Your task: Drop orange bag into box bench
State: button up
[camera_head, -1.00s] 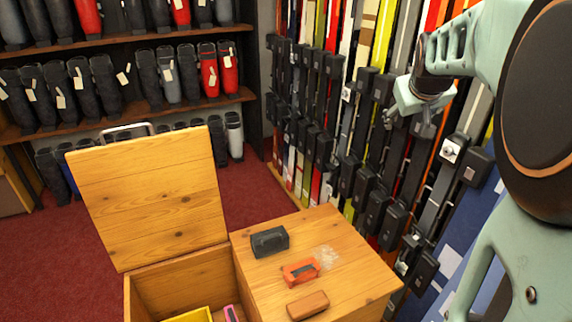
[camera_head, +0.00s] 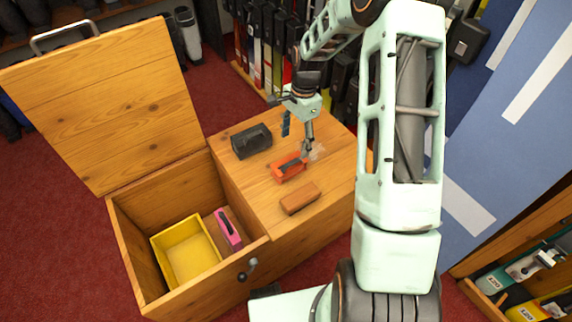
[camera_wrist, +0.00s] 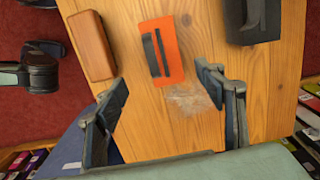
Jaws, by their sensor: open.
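The orange bag (camera_head: 289,168), with a dark strip on top, lies on the closed wooden top of the box bench (camera_head: 252,192). It also shows in the wrist view (camera_wrist: 171,48). My gripper (camera_head: 298,140) is open and empty, just above the bench top by the bag. In the wrist view the two fingers (camera_wrist: 160,100) are spread, with the orange bag between and beyond them, not touched. The bench's left compartment is open, its lid (camera_head: 105,105) raised. Inside are a yellow tray (camera_head: 187,255) and a pink item (camera_head: 228,230) with a dark strip.
A black bag (camera_head: 251,141) lies behind the orange one, and a brown block (camera_head: 299,198) lies in front. A clear crumpled patch (camera_wrist: 190,98) lies beside the orange bag. A ski rack stands behind the bench. The raised lid borders the compartment's far side.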

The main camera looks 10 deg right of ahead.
aim_at(289, 163)
jog(key=shift+s+a+f, duration=0.15)
jog(key=shift+a+f, duration=0.2)
jog(key=shift+f, duration=0.4)
notch_tip(289, 163, down, 4)
jog(key=shift+s+a+r+b, duration=0.1)
jog(key=shift+a+b, duration=0.05)
jog(key=shift+b, duration=0.5)
jog(key=f, duration=0.2)
jog(key=f+b, duration=0.1)
jog(key=f, duration=0.1)
jog(key=f+b, duration=0.1)
jog(key=f, duration=0.1)
jog(key=shift+w+a, duration=0.25)
jog(key=shift+a, duration=0.15)
jog(key=shift+r, duration=0.15)
jog(key=c, duration=1.5)
jog(key=shift+o, duration=0.2)
jog(key=shift+r, duration=0.1)
